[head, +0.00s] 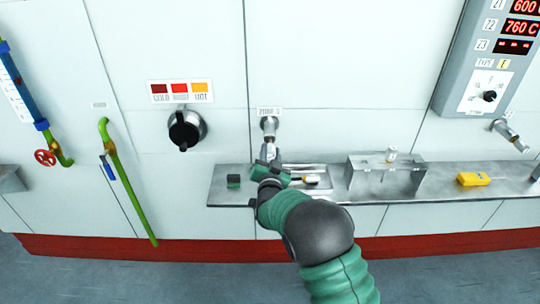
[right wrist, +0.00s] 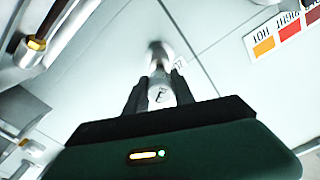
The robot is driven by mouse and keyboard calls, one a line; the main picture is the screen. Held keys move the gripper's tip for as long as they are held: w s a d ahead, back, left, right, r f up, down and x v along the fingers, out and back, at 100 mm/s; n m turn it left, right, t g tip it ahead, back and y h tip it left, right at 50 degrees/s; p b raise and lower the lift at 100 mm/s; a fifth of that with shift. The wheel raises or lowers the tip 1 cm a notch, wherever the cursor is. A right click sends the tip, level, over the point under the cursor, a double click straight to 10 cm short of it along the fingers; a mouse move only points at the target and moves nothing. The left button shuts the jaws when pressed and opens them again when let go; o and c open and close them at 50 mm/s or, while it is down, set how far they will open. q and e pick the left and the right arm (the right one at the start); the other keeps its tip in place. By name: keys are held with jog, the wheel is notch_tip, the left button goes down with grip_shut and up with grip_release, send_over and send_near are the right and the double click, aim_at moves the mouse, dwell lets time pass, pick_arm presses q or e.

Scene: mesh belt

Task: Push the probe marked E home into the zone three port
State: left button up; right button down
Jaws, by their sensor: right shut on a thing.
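The zone three port (head: 269,124) is a metal fitting angled out from the white wall, under a small "ZONE 3" label (head: 269,111). My right gripper (head: 271,160) is just below it, in line with its mouth. In the right wrist view its two dark fingers are shut on the pale head of a probe (right wrist: 161,97). A dark mark on the head is too small to read surely. The port (right wrist: 159,56) shows directly beyond the head. I cannot tell how far the probe's tip is inside it. My left gripper is not in view.
A metal shelf (head: 430,188) runs below, with a dark green block (head: 233,181), a tray with a probe (head: 312,180), a rack (head: 370,177) and a yellow meter (head: 473,179). The controller (head: 487,62) shows dashes for Z3 and type E. A black knob (head: 185,130) sticks out left of the port.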

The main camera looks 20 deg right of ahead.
jog(key=shift+b+x, duration=0.3)
jog(key=shift+x, duration=0.95)
jog(key=c, duration=1)
grip_release()
jog(key=shift+o, duration=0.2)
jog(key=b+v, duration=0.1)
jog(key=v, duration=1.5)
jog(key=shift+s, duration=0.4)
jog(key=shift+f, duration=0.1)
